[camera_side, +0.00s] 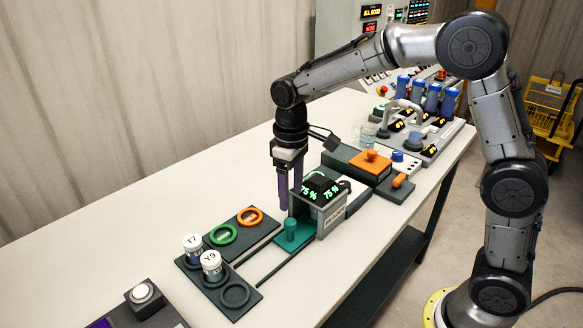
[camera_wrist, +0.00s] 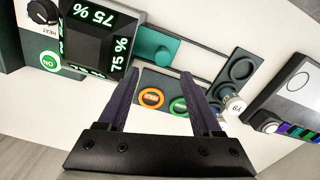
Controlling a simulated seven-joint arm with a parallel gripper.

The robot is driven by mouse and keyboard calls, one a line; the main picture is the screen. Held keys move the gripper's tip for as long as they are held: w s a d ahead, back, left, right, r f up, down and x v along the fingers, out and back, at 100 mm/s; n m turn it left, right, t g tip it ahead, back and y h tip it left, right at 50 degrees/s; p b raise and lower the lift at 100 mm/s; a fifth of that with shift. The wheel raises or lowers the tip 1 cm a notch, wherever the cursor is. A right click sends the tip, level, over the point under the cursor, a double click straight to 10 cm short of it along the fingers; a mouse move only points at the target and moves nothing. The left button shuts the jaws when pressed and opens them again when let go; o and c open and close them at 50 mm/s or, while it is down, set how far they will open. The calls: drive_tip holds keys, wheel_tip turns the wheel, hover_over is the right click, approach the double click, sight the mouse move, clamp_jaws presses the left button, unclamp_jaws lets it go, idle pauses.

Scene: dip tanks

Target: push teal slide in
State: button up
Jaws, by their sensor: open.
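The teal slide (camera_side: 284,242) is a flat plate with an upright round knob, sticking out from the base of the grey box (camera_side: 331,217) that shows 75 %. In the wrist view the teal slide (camera_wrist: 147,42) lies beyond my fingertips, beside the same box (camera_wrist: 95,38). My gripper (camera_side: 290,203) points down with two purple fingers, open and empty. Its fingers are close above and behind the knob in the side view; contact cannot be told. The wrist view also shows my gripper (camera_wrist: 160,78) with its fingers apart. The slide's inner end is hidden in the box.
A dark block with green (camera_side: 223,234) and orange (camera_side: 250,216) rings and a rack (camera_side: 236,307) holding white-capped jars T7 (camera_side: 193,248) and Y9 (camera_side: 211,264) stand left. An orange-topped block (camera_side: 357,164) stands right.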

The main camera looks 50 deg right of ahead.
wheel_tip(320, 180, up, 7)
drive_tip(key=shift+f, duration=0.15)
drive_tip(key=shift+d, duration=0.1)
drive_tip(key=s+d+r+m+t, duration=0.1)
drive_tip(key=s+d+r+t, duration=0.2)
drive_tip(key=s+r, duration=0.75)
drive_tip(key=s+d+f+m+t, duration=0.1)
drive_tip(key=s+f, duration=0.3)
drive_tip(key=s, duration=0.3)
drive_tip(key=s+d+f+m+t, duration=0.1)
drive_tip(key=s+f, duration=0.4)
drive_tip(key=s, duration=0.2)
drive_tip(key=shift+f+t, duration=0.3)
